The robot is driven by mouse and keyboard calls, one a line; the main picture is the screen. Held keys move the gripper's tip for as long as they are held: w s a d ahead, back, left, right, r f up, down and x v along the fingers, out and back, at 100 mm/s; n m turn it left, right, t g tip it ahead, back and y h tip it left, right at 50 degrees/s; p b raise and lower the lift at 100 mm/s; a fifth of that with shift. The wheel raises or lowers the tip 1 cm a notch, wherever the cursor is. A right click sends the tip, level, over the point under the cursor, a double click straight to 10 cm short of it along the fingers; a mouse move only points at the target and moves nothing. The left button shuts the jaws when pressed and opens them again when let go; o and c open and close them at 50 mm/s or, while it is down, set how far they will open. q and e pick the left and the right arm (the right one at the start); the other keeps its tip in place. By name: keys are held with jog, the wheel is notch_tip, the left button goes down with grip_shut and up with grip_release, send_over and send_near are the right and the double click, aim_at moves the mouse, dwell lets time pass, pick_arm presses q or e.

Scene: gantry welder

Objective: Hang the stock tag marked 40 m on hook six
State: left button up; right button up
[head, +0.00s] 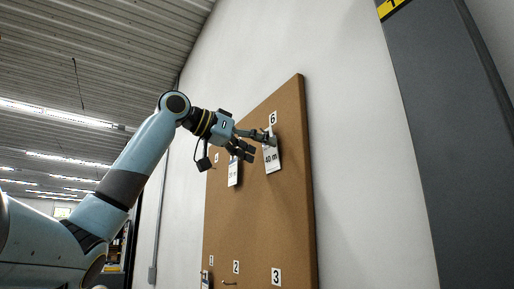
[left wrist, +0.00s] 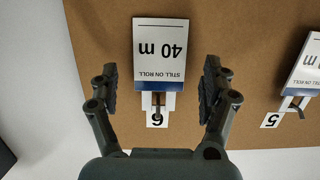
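The white stock tag (head: 272,160) marked 40 m hangs at hook six on the brown board, just below the label 6 (head: 272,118). In the left wrist view the tag (left wrist: 160,50) appears upside down, with its top end at the hook (left wrist: 157,100) over the 6 label. My left gripper (head: 256,143) is at the tag's upper end. Its fingers (left wrist: 161,78) are spread wide, one on each side of the tag with gaps between, and hold nothing. My right gripper is not in view.
The brown board (head: 255,215) stands against the white wall. Another tag (head: 233,173) hangs left of the 40 m tag, at label 5 (left wrist: 270,120) in the wrist view. Hooks labelled 2 (head: 236,267) and 3 (head: 276,277) are lower down. A grey column (head: 440,120) stands right.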

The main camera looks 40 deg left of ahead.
pick_arm(q)
jog(key=v, duration=0.7)
jog(key=shift+s, duration=0.2)
jog(key=shift+a, duration=0.15)
dwell(0.5)
